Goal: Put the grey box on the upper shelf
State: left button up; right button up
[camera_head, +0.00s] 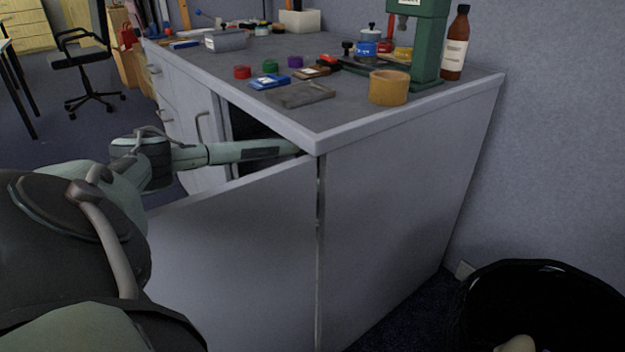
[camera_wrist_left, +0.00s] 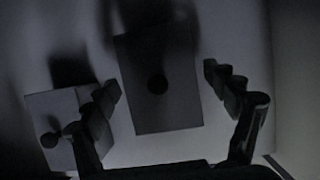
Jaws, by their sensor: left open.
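In the dim left wrist view, a tall grey box (camera_wrist_left: 158,105) with a dark round knob or spot shows between my fingers. A smaller, lighter grey box (camera_wrist_left: 62,108) with a dark knob is at the left, partly behind a finger. I cannot tell which is the task's grey box. My left gripper (camera_wrist_left: 160,84) is open, its fingers spread on either side of the tall box; contact cannot be made out. In the head view, my left arm reaches into the cabinet (camera_head: 410,190) behind its open door (camera_head: 245,255), hiding the gripper. The upper shelf is not distinguishable.
The open door stands in front of my left forearm. The grey top (camera_head: 345,65) holds a green press (camera_head: 430,40), a brown bottle (camera_head: 455,45), a tape roll (camera_head: 388,87) and several small items. A black bin (camera_head: 535,290) is at the lower right.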

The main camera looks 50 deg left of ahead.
pick_arm(q)
jog(key=v, duration=0.3)
jog(key=shift+s+a+r+p, duration=0.1)
jog(key=shift+r+p, duration=0.3)
jog(key=s, duration=1.2)
jog(key=shift+s+a+r+p, duration=0.15)
jog(key=shift+a+p, duration=0.15)
jog(key=shift+a, duration=0.1)
pick_arm(e)
jog(key=f+g, duration=0.1)
jog(key=f, duration=0.1)
jog(key=w+f+g+h, duration=0.1)
jog(key=f+g, duration=0.1)
jog(key=shift+w+a+f, duration=0.15)
jog(key=shift+a, duration=0.05)
